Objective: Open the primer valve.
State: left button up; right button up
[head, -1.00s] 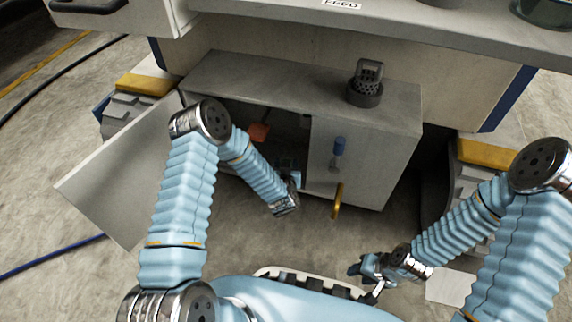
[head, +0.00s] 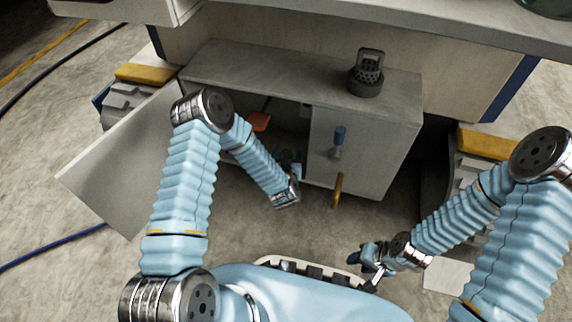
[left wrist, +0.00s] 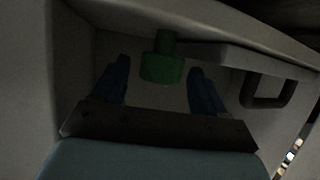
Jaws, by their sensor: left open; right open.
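In the left wrist view a green knob-like part on a short green stem (left wrist: 163,62) hangs in a dim, pale recess; I cannot tell for sure that it is the primer valve. My left gripper (left wrist: 160,72) is open, its two blue fingers apart on either side of the green part, with no clear contact. In the head view my left gripper (head: 294,172) is at the open front of a low grey cabinet (head: 265,72), and the green part is hidden there. My right gripper (head: 364,264) is open and empty, low in front of my body, away from the cabinet.
The cabinet's left door (head: 125,165) stands open. An orange-red part (head: 259,121) shows inside. A blue-handled part (head: 339,137) and a yellow handle (head: 337,190) are at the right front. A dark perforated holder (head: 367,75) stands on top.

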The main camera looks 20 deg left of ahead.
pick_arm(q)
jog(key=p+v, duration=0.2)
jog(key=v, duration=1)
jog(key=shift+s, duration=0.25)
jog(key=shift+d, duration=0.15)
jog(key=s+d+f+g+h, duration=0.1)
jog(key=s+f+g+h, duration=0.25)
jog(key=s+g, duration=0.35)
jog(key=s+f+g+h, duration=0.3)
jog(key=s+g+h, duration=0.15)
jog(key=s, duration=0.55)
notch_tip(320, 180, up, 13)
jog(key=m+p, duration=0.1)
jog(key=p, duration=1.3)
jog(key=shift+d+g+y, duration=0.3)
jog(key=shift+d+g, duration=0.05)
jog(key=shift+d, duration=0.15)
jog(key=shift+w+r, duration=0.1)
